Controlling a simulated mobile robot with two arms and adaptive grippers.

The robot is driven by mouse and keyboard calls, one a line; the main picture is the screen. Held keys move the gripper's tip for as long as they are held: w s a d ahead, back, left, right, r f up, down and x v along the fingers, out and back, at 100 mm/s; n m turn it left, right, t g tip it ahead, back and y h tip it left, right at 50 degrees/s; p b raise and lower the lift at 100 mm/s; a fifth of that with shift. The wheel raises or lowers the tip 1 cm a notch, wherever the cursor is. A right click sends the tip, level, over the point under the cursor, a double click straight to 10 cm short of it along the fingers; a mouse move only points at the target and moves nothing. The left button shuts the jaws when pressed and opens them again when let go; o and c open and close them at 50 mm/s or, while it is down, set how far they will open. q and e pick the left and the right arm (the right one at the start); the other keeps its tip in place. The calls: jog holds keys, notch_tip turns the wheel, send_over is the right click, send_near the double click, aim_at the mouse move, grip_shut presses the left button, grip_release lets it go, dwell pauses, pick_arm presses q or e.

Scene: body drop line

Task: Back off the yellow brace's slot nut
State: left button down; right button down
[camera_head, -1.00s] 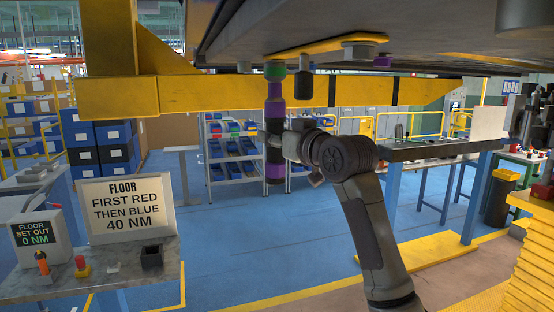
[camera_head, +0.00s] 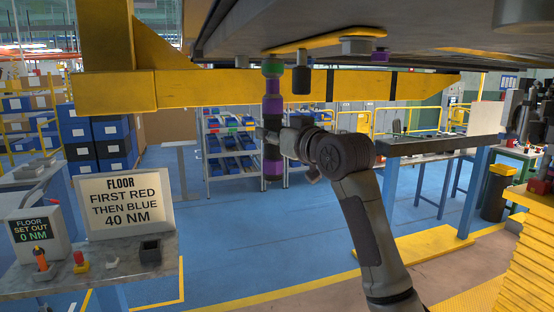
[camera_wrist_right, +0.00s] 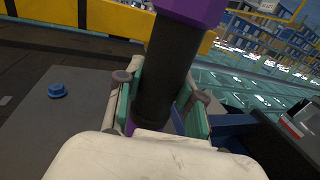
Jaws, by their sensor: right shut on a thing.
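My right gripper (camera_head: 273,136) is shut around the dark middle of an upright purple and black tool (camera_head: 272,104). The tool has a green collar (camera_head: 272,68) at its top, close under the left end of a yellow strip (camera_head: 318,43) on the dark underside overhead. I cannot tell whether the tool's top touches a nut; any slot nut there is hidden. In the right wrist view, the tool's black barrel (camera_wrist_right: 165,80) stands between the green-padded fingers (camera_wrist_right: 160,108). My left gripper is not in view.
A dark cylinder (camera_head: 301,75) and a grey round part (camera_head: 357,47) hang right of the tool. A large yellow beam (camera_head: 115,92) crosses behind it. A sign (camera_head: 124,203) reading "FIRST RED THEN BLUE 40 NM" stands on a bench at lower left. Blue floor lies open beyond.

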aim_at(274, 153)
jog(key=shift+w+f+b, duration=0.1)
jog(key=shift+f+b, duration=0.85)
jog(key=shift+f, duration=0.25)
jog(key=shift+f+b, duration=0.5)
jog(key=shift+f, duration=0.55)
